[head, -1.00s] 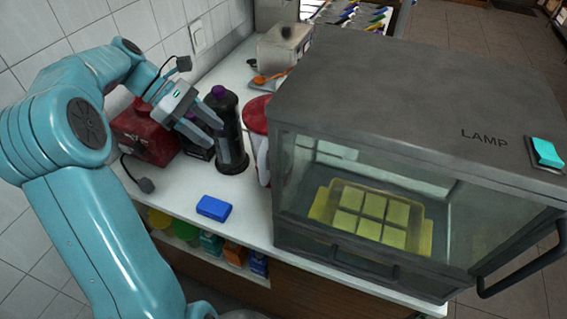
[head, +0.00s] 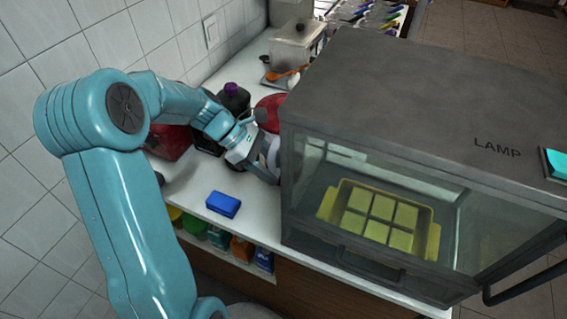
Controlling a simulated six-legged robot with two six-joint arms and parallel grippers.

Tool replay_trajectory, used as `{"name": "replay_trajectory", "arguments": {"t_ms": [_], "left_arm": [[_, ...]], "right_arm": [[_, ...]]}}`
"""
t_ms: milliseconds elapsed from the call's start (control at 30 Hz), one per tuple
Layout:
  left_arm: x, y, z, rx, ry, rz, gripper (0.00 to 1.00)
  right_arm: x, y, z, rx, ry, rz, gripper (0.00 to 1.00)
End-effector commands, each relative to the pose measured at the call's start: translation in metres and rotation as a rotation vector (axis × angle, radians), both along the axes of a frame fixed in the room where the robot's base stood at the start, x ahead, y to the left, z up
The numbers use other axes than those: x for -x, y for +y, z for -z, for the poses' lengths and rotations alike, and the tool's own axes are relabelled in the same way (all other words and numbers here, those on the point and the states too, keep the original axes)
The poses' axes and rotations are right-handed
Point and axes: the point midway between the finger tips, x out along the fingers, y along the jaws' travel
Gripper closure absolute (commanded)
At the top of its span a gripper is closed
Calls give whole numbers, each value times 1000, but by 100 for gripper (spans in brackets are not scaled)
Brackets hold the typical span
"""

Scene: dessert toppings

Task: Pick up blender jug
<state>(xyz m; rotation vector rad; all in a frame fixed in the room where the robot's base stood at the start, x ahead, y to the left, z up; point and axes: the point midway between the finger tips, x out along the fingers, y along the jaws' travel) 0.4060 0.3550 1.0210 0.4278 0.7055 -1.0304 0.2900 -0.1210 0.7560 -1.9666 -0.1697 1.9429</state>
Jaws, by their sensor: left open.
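A container with a red top (head: 271,112) and a pale body stands against the left side of the lamp cabinet. It may be the blender jug, but I cannot tell for sure; my gripper and the cabinet hide much of it. My left gripper (head: 266,172) is open, close in front of the container's pale lower part. I cannot tell whether it touches. A dark bottle with a purple cap (head: 234,98) stands behind my left forearm, mostly hidden. My right gripper is not in view.
The grey lamp cabinet (head: 400,110) with a glass front fills the right; a yellow tray (head: 434,240) is inside. A blue block (head: 223,204) lies on the white counter (head: 195,188). A red object (head: 168,142) stands by the wall. A lidded bin (head: 297,45) stands behind.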

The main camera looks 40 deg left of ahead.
Motion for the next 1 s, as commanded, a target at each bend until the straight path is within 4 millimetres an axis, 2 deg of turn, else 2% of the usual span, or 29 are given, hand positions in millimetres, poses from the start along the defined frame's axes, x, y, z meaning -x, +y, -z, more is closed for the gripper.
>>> {"name": "replay_trajectory", "arguments": {"t_ms": [267, 300, 367, 433, 467, 1000], "left_arm": [[-2, -3, 5, 0, -1, -1, 49], [-2, -3, 5, 0, -1, -1, 55], [-2, -3, 5, 0, -1, -1, 75], [-2, -3, 5, 0, -1, -1, 98], [-2, -3, 5, 0, -1, -1, 100], [-2, -3, 6, 0, 3, -3, 100]], "right_arm": [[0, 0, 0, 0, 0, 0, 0], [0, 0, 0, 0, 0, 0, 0], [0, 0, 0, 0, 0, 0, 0], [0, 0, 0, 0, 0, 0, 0], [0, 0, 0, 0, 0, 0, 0], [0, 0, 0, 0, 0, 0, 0]]}}
